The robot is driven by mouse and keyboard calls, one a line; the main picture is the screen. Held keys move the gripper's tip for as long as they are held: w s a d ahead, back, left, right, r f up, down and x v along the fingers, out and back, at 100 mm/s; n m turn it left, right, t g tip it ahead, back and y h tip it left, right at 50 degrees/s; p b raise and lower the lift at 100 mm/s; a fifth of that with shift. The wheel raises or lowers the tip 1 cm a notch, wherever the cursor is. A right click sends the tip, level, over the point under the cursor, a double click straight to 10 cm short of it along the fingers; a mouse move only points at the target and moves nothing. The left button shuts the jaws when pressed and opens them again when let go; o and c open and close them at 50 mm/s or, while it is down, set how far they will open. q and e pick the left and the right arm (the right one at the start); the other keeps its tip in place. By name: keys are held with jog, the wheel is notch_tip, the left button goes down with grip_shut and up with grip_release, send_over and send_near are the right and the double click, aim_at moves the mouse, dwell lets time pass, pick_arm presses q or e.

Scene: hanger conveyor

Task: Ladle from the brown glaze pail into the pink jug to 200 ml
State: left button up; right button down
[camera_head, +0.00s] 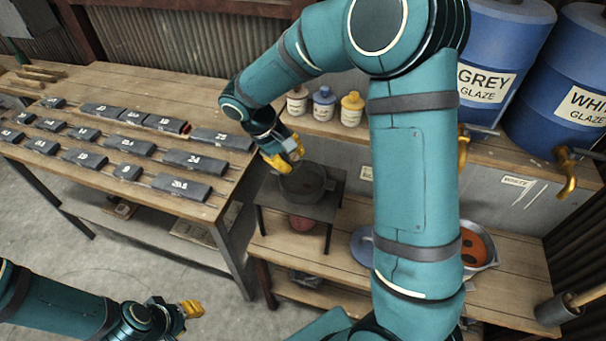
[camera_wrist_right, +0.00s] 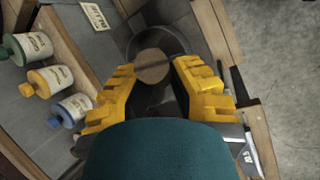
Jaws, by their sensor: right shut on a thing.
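My right gripper (camera_head: 285,158) has its yellow fingers at the edge of a dark round pan (camera_head: 303,184) on a small dark metal stand (camera_head: 332,205). In the right wrist view the right gripper (camera_wrist_right: 158,80) is shut on a dark part, apparently of the pan; the exact grip is hard to make out. A brown disc (camera_wrist_right: 152,66) shows in the pan. A pail with orange-brown contents (camera_head: 476,246) stands partly behind my right arm. A reddish-pink round thing (camera_head: 301,222) is under the stand; I cannot tell whether it is the jug. My left gripper (camera_head: 190,308) is low over the floor.
Dark numbered tiles (camera_head: 128,145) cover the left table. Several small bottles (camera_head: 323,104) stand on the back shelf, beside blue glaze barrels (camera_head: 504,55) with yellow taps. A grey holder (camera_head: 556,309) with a wooden handle is at lower right. A blue disc (camera_head: 362,246) lies beside the pail.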

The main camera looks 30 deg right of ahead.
jog(key=shift+w+a+f+g+h+p, duration=0.1)
jog(key=shift+w+a+g+h+p, duration=1.3)
jog(key=shift+p, duration=0.75)
jog(key=shift+d, duration=0.2)
jog(key=shift+r, duration=1.5)
